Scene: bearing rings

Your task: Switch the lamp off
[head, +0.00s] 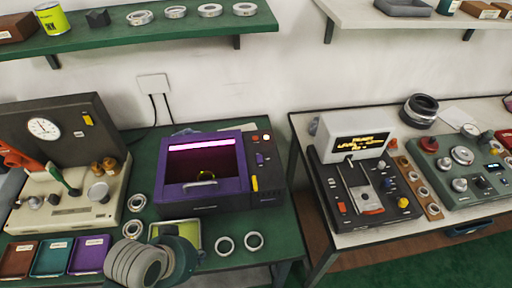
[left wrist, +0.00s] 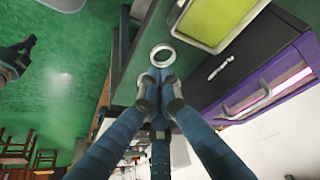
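A purple box (head: 206,205) on the green left table has a glowing pink-white lamp strip (head: 205,145) inside its window, so the lamp is lit. Its dark right-hand panel (head: 266,165) carries red buttons (head: 261,138) and a yellow switch or handle (head: 255,183); which one works the lamp I cannot tell. My left gripper (head: 180,250) is at the table's front edge, left of and in front of the box, over a green tray. In the left wrist view its fingertips (left wrist: 158,82) are together and empty, close to a metal ring (left wrist: 162,55). The box (left wrist: 265,95) lies right of them.
Several metal rings lie near the box, including two on the table (head: 238,244). A yellow-green tray (left wrist: 220,20) sits close to the gripper. Small bins (head: 52,257) stand at left. A dark gripper-like shape (left wrist: 15,55), perhaps mine, is above the green floor.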

